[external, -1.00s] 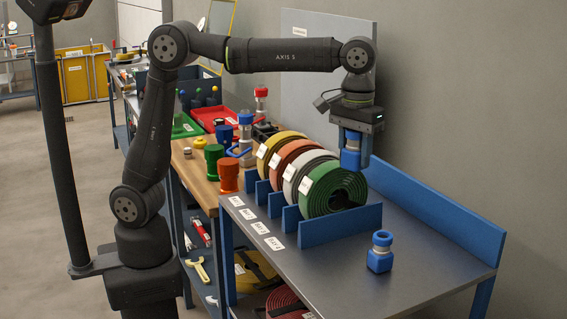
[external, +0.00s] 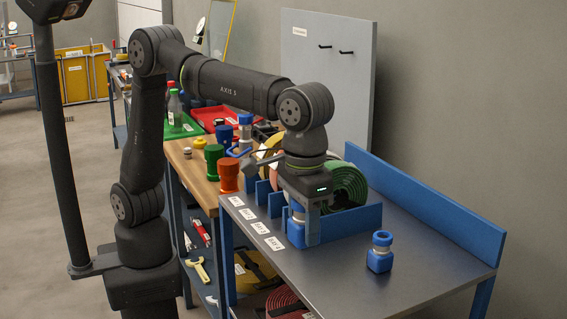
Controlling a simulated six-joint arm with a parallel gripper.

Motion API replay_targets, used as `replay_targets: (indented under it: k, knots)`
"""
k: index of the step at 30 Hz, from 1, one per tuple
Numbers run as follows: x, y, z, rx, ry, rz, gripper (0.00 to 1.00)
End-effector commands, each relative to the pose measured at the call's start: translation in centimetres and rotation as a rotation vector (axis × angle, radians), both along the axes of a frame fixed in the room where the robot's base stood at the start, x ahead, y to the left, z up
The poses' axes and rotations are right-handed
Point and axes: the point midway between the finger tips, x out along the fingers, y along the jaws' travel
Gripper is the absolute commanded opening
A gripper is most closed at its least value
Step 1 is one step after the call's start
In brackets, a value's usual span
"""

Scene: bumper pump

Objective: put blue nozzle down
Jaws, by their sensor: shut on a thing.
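My gripper (external: 305,226) points down over the front left part of the grey table, beside the blue rack dividers. It is shut on a blue nozzle (external: 296,233) with a pale collar, which hangs upright between the fingers. The nozzle's base is at or close to the table top; I cannot tell whether it touches. A second blue nozzle (external: 380,252), with a white collar and blue top, stands upright on the table to the right, apart from my gripper.
Rolled hoses, the green one (external: 349,184) clearest, stand in the rack behind my gripper, partly hidden by my arm. White labels (external: 260,228) line the table's left edge. A blue rail (external: 425,205) bounds the back. The table's right front is clear. Orange and green fittings stand on the wooden bench.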

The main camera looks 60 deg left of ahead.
Motion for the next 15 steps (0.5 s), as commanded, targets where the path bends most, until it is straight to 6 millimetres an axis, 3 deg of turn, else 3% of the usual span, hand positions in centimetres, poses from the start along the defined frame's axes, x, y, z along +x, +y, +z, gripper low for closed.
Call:
replay_targets:
  k: [3, 9, 15]
  knots:
    - [0.0, 0.1, -3.0, 0.003, 0.002, 0.000, 0.12]
    - [0.3, 0.0, -6.1, 0.000, 0.000, 0.001, 0.12]
    - [3.8, 0.4, -8.5, 0.001, 0.001, 0.006, 0.12]
